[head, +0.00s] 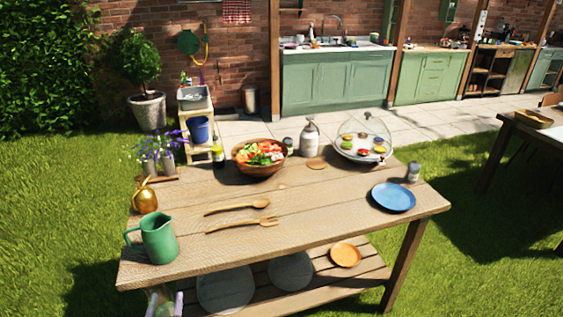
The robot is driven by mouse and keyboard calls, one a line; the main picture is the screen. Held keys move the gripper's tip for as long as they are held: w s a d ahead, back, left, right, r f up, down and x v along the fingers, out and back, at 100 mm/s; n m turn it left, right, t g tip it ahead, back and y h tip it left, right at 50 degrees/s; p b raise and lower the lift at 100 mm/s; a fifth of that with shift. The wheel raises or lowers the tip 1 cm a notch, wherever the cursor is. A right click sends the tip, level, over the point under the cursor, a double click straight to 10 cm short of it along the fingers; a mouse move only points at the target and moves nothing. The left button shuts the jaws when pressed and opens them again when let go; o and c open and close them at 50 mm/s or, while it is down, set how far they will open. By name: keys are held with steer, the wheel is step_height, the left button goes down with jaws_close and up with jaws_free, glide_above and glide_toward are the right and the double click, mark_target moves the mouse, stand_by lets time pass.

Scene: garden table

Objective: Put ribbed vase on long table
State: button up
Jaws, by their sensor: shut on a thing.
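A long wooden table (310,210) with a slatted lower shelf fills the middle of the head view. My gripper (165,304) shows only in part at the bottom edge, low in front of the table's near left corner. It is shut on a pale, see-through greenish thing, which I take for the ribbed vase (160,294). The vase is mostly cut off by the frame and its ribs are too small to make out. It is below the tabletop's level in the picture.
A green pitcher (159,240) and a gold watering can (145,199) stand at the table's left end. Wooden servers (240,224), a salad bowl (259,171), a domed tray (362,155) and a blue plate (393,197) also lie there. The front middle and right are bare.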

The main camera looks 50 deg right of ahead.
steer(key=n+t+y+p, duration=0.1)
steer(key=w+r+n+t+y+p, duration=0.1)
steer(key=y+p, duration=0.1)
steer(key=shift+w+d+r+n, duration=0.1)
steer(key=shift+w+r+n, duration=0.1)
steer(key=shift+n, duration=0.2)
steer(key=n+y+p, duration=0.1)
steer(key=n+t+y+p, duration=0.1)
steer(key=y+p, duration=0.1)
steer(key=shift+w+a+t, duration=0.1)
steer(key=shift+a+t, duration=0.1)
steer(key=shift+t, duration=0.1)
steer(key=y+p, duration=0.1)
steer(key=n+y+p, duration=0.1)
steer(key=s+n+y+p, duration=0.1)
steer(key=y, duration=0.1)
steer(key=shift+a+f+t+p, duration=0.2)
steer(key=shift+a+t+p, duration=0.1)
steer(key=shift+t, duration=0.1)
steer(key=shift+s+a+f+n+y+p, duration=0.1)
steer(key=shift+s+f+n+y+p, duration=0.4)
steer(key=shift+n+y, duration=0.3)
